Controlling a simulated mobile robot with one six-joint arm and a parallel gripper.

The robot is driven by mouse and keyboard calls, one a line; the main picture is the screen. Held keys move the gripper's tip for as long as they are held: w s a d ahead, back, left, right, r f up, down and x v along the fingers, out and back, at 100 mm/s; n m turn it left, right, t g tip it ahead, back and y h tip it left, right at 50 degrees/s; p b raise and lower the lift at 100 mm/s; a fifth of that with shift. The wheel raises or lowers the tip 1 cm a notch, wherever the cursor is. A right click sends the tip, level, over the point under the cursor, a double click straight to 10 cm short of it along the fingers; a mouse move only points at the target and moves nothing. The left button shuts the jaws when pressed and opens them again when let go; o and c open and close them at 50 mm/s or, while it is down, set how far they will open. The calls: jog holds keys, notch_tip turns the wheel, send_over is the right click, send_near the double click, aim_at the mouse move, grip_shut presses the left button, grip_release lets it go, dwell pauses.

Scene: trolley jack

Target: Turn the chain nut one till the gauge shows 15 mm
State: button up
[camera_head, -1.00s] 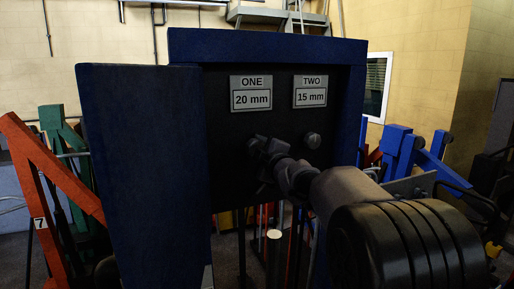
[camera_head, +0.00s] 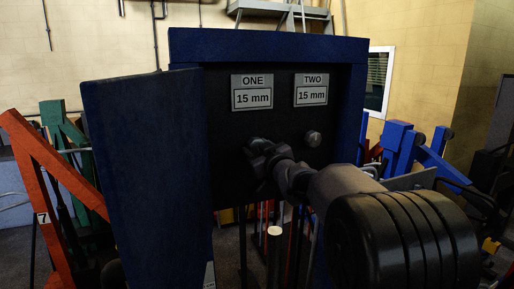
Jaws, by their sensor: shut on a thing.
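The gauge plate marked ONE (camera_head: 252,93) reads 15 mm on the dark panel. The plate marked TWO (camera_head: 311,90) beside it also reads 15 mm. My gripper (camera_head: 259,153) is at the panel below plate ONE, shut on chain nut one, which its fingers mostly hide. A round grey nut (camera_head: 312,138) below plate TWO stands free, to the right of my gripper. My arm reaches in from the lower right.
A blue open door (camera_head: 148,170) stands close on the left of the panel. A blue frame (camera_head: 268,46) surrounds the panel. A red jack arm (camera_head: 55,165) is at far left and blue machinery (camera_head: 400,145) at right.

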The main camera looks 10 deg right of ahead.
jog(key=shift+r+m, duration=0.1)
jog(key=shift+m, duration=0.3)
jog(key=o, duration=1.4)
jog(key=s+d+b, duration=0.1)
jog(key=s, duration=0.4)
jog(key=s+d+b, duration=0.1)
jog(key=s, duration=0.5)
jog(key=s+d+b, duration=0.1)
jog(key=s, duration=0.5)
jog(key=shift+d, duration=0.15)
